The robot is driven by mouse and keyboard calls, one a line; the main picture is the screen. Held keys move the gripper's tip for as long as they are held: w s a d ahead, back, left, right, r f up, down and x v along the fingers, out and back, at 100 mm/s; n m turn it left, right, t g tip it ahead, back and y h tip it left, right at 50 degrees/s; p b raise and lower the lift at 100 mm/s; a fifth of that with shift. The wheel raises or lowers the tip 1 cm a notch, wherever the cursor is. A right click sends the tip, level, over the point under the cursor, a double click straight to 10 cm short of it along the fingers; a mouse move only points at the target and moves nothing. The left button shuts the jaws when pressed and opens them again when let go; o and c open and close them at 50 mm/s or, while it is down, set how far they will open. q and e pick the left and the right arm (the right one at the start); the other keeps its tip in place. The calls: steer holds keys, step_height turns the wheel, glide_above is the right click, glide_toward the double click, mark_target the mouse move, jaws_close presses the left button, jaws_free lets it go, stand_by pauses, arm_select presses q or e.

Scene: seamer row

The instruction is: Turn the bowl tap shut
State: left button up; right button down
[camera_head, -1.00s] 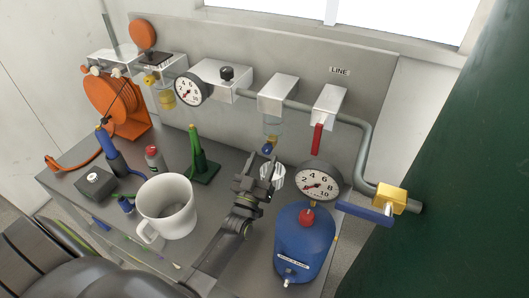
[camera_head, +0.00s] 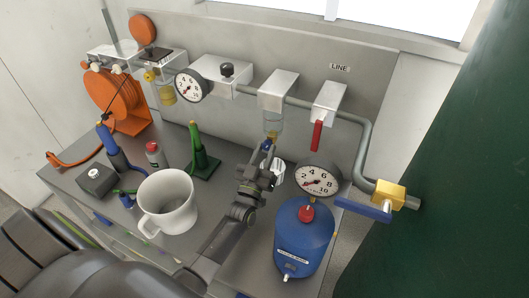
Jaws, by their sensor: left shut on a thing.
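A clear bowl (camera_head: 275,121) hangs under a light grey block (camera_head: 279,88) on the back panel. A small brass fitting with a blue tap shows at its bottom. My left gripper (camera_head: 266,148) is at the tap, directly under the bowl. It is shut on the bowl tap, which the jaws mostly hide. How far the tap is turned cannot be told. My right gripper is not in view.
A blue tank (camera_head: 304,240) with a dial gauge (camera_head: 318,180) stands close right of my left arm. A white mug (camera_head: 168,203) and a green stand (camera_head: 204,160) are to the left. A red lever (camera_head: 317,136) hangs to the right of the bowl.

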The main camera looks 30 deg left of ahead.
mark_target(268, 114)
arm_select(q)
steer(key=shift+n, duration=0.5)
steer(key=n+y, duration=0.1)
steer(key=n, duration=0.1)
steer(key=n+y+p, duration=0.1)
steer(key=shift+d+r+n+g, duration=0.15)
steer(key=shift+n+g, duration=0.25)
steer(key=shift+d+n+g+y+p, duration=0.1)
steer(key=shift+n+g+y+p, duration=0.55)
steer(key=shift+n, duration=1.05)
steer(key=shift+n+y, duration=0.25)
steer(key=shift+n, duration=0.05)
steer(key=o, duration=1)
step_height(268, 114, up, 10)
steer(key=p, duration=0.3)
